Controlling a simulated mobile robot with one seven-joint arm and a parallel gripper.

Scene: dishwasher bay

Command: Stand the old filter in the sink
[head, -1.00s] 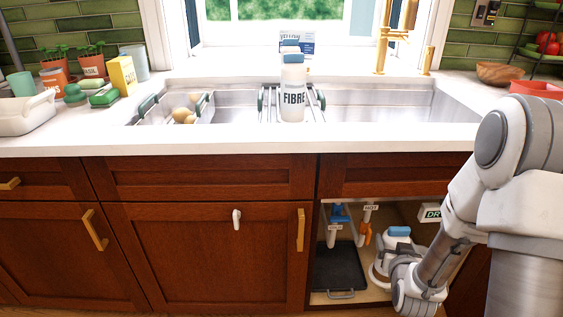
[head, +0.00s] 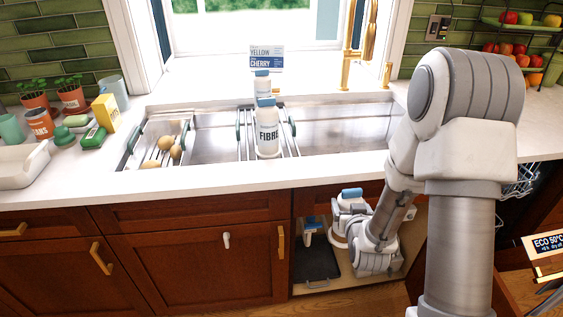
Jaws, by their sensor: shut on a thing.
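A white thing with a blue top (head: 352,194), which looks like the old filter, is at the open cupboard under the sink. My gripper (head: 345,222) is partly hidden by my own arm and looks shut on it; the fingertips are not clear. The filter's lower part is hidden. The steel sink (head: 345,137) is above and behind, with bare basin at its right. A white cartridge marked FIBRE (head: 267,135) stands upright on a rack across the sink's middle.
A rack with potatoes (head: 165,150) is at the sink's left. A gold tap (head: 353,40) rises at the back. A dark tray (head: 316,264) lies in the cupboard.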

